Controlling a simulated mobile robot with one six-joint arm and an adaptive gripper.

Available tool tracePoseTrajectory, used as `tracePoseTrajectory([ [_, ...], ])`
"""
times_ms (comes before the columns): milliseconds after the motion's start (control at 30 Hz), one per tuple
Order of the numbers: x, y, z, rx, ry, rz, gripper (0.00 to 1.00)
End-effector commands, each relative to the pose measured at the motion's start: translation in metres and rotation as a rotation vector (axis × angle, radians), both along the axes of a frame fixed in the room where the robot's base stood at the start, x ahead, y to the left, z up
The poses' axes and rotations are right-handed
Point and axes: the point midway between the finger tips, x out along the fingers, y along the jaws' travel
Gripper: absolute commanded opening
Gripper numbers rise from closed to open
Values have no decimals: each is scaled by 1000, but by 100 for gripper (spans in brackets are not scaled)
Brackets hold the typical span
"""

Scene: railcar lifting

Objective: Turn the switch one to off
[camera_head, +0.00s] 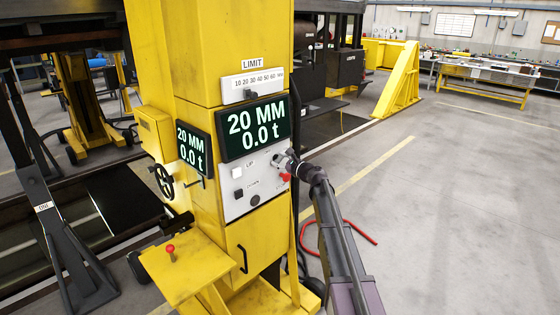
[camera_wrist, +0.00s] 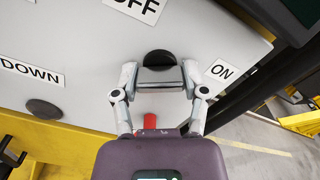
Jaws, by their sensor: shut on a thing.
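Switch one is the knob on the grey panel (camera_wrist: 75,35) between the OFF label (camera_wrist: 138,8) and the ON label (camera_wrist: 222,70). Its black rounded part (camera_wrist: 159,57) shows in the wrist view. A red part (camera_wrist: 150,121) shows below it, between the fingers, and also in the head view (camera_head: 285,177). My gripper (camera_wrist: 160,76) is shut on the switch, one finger on each side. In the head view my gripper (camera_head: 289,162) reaches the panel's right edge from the right and hides most of the switch. The exact angle of the switch is hard to tell.
The yellow lifting column (camera_head: 190,50) carries a display (camera_head: 255,126) reading 20 MM and 0.0 t above the panel. A DOWN label (camera_wrist: 31,72) and dark button (camera_wrist: 43,108) lie left of the switch. A red hose (camera_head: 355,228) lies on the floor. Open floor is at right.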

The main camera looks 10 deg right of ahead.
Motion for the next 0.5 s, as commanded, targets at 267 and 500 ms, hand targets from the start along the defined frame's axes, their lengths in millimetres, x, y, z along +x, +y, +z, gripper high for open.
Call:
tracePoseTrajectory([
  [267,1,-1,1,-14,-13,-6,9],
  [500,2,-1,1,-84,-64,-6,9],
])
